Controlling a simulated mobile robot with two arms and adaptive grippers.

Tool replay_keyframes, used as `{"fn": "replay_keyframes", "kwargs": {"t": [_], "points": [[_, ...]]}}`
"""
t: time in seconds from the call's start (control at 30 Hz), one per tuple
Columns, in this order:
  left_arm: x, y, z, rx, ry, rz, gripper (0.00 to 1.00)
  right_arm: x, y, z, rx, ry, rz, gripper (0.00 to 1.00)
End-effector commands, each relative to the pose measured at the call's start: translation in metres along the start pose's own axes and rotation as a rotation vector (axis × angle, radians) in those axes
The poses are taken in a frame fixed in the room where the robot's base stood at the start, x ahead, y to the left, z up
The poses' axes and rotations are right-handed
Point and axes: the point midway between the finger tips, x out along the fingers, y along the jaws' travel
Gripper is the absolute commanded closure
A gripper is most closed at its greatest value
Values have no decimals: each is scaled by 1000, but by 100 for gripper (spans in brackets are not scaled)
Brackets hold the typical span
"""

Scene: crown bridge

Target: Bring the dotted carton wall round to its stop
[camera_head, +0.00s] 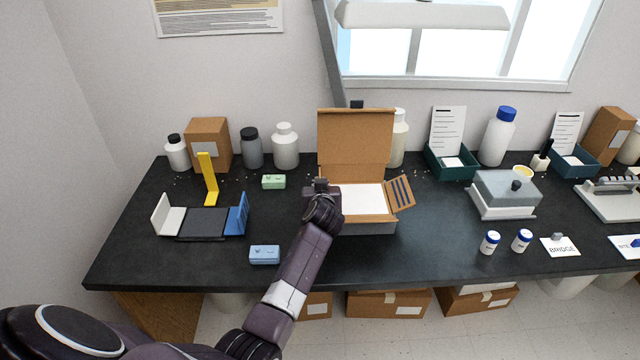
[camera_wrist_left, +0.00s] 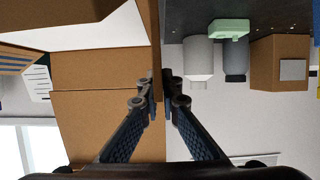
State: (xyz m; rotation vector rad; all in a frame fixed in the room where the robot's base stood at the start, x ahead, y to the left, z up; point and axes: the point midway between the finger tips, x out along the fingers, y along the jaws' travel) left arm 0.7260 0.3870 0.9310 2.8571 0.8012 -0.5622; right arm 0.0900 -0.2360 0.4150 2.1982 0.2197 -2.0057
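The brown carton (camera_head: 376,226) stands open on the black bench, its back lid (camera_head: 354,135) raised. Its right wall (camera_head: 400,194) leans outward and carries dark stripes. My left gripper (camera_head: 320,185) is at the carton's left side. In the left wrist view, the left gripper (camera_wrist_left: 159,88) has its fingertips on either side of a thin upright carton wall (camera_wrist_left: 156,40), seen edge-on and appearing pinched. In the head view my arm hides most of this left wall. I see no dots on any carton face. My right gripper is out of view.
A green box (camera_head: 273,182) and a blue box (camera_head: 264,254) lie left of the carton. A fixture with a yellow upright (camera_head: 208,178) stands further left. Bottles stand behind. A grey lidded box (camera_head: 505,194) and two small jars are at right.

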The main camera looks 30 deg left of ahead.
Motion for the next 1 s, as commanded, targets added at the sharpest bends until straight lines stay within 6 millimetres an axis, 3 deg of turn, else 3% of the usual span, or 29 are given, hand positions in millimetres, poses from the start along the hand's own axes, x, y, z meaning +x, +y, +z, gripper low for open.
{"fn": "replay_keyframes", "kwargs": {"t": [0.07,0.1,0.23,0.67,1.0], "points": [[0,0,-1,-1,1,1,100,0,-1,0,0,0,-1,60],[0,0,-1,-1,1,1,92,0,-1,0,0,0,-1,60],[0,0,-1,-1,1,1,78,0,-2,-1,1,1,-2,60],[-8,1,0,-1,1,1,78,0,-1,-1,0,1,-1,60],[-61,1,1,-4,1,2,78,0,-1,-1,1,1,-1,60]]}}
